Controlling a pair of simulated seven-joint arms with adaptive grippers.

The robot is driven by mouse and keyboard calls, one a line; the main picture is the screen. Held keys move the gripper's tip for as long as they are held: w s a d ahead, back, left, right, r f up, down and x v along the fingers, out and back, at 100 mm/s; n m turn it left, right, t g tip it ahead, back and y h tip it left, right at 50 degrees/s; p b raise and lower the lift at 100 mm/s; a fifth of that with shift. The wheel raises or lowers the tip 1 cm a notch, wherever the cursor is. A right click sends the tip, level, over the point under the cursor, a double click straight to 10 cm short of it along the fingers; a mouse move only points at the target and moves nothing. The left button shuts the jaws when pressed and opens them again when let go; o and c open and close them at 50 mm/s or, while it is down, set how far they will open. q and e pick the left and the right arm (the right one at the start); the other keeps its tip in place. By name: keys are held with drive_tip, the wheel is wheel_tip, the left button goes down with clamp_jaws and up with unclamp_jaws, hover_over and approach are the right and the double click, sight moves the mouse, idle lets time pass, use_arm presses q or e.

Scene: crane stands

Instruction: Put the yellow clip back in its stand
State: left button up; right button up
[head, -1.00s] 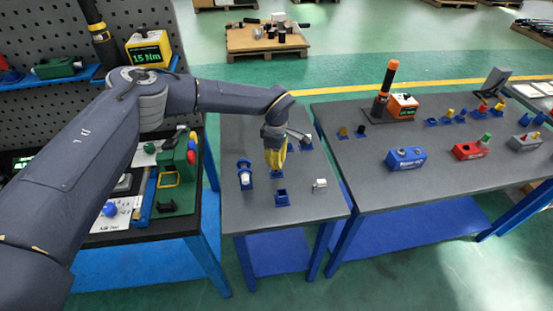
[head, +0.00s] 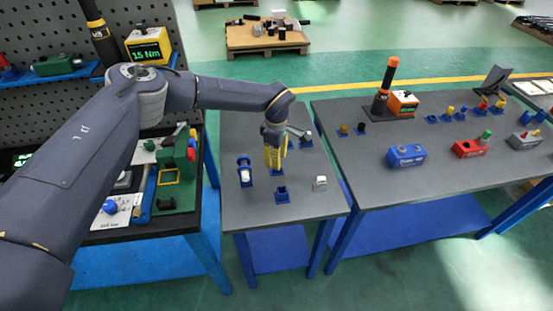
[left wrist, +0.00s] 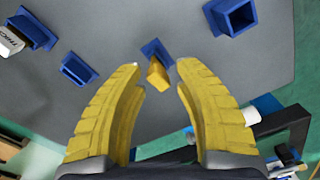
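My left gripper (head: 275,157) is over the narrow grey table in the head view, with its yellow ribbed fingers pointing down. In the left wrist view the fingers (left wrist: 161,67) are apart with nothing pinched between them. The yellow clip (left wrist: 158,74) shows between and just beyond the fingertips. Its far end is at a blue stand (left wrist: 154,49), and it looks seated there, though I cannot tell how deep. In the head view the gripper hides the clip. My right gripper is not in view.
A blue square socket (head: 282,194), a blue holder with a white piece (head: 245,173) and a small pale block (head: 320,184) are close by on the table (head: 240,210). A second table (head: 450,170) with several tools stands to the right, across a gap.

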use_arm(q)
drive_tip(key=shift+r, duration=2.25)
drive_tip(key=shift+r, duration=0.15)
